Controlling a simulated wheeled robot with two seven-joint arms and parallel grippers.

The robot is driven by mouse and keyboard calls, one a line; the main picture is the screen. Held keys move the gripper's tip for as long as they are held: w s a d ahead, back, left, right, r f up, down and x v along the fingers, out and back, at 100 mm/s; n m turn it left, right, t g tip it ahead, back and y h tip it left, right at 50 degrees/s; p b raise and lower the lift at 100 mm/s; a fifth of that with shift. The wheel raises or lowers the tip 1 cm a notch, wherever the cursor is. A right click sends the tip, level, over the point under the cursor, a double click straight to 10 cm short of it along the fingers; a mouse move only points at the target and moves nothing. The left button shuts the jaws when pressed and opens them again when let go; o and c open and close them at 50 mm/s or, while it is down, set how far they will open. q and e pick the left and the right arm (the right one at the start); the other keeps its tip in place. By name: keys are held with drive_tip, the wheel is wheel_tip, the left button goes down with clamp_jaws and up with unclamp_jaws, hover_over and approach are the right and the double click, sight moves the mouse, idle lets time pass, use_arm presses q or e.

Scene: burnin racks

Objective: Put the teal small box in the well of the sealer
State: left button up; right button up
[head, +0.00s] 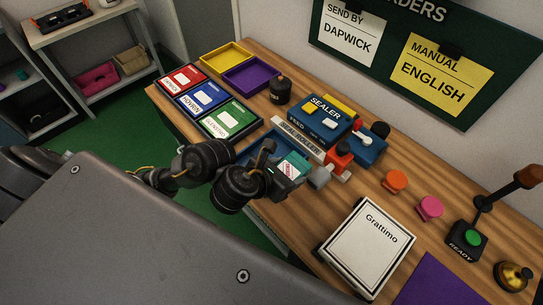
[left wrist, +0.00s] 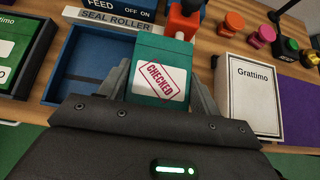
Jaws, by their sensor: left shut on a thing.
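My left gripper (head: 292,176) is shut on the teal small box (head: 295,164), which has a white label reading CHECKED in the left wrist view (left wrist: 164,75). The fingers clasp its two sides. The sealer (head: 325,115) is blue, with a grey SEAL ROLLER bar (head: 298,139) along its front. Its blue-walled well (left wrist: 54,73) lies in front of that bar and looks empty where it shows. The box is at the right end of the well, covering part of it. I cannot tell its height above the well. My right gripper is not in view.
Red (head: 182,80), blue (head: 205,97) and green (head: 231,120) labelled trays stand left of the sealer. A red-topped part (head: 342,149) stands close right of the box. A white Grattimo box (head: 366,245) lies further right. Orange (head: 394,181) and pink (head: 429,207) knobs stand behind it.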

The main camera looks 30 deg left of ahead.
use_arm(q)
drive_tip(key=w+a+f+b, duration=0.8)
drive_tip(key=b, duration=0.1)
drive_tip(key=shift+w+a+f+b, duration=0.2)
drive_tip(key=shift+a+f+b, duration=0.1)
drive_tip(key=shift+a, duration=0.1)
drive_tip(key=shift+w+a+f, duration=0.3)
drive_tip(key=shift+w+a, duration=0.05)
drive_tip(key=shift+w, duration=0.1)
drive_tip(key=f+b, duration=0.2)
drive_tip(key=f, duration=0.1)
drive_tip(key=shift+w+a+f+b, duration=0.2)
drive_tip(key=shift+a+f+b, duration=0.05)
drive_tip(key=shift+f+b, duration=0.15)
drive_tip(key=shift+f, duration=0.25)
drive_tip(key=o, duration=1.1)
drive_tip(key=shift+o, duration=0.2)
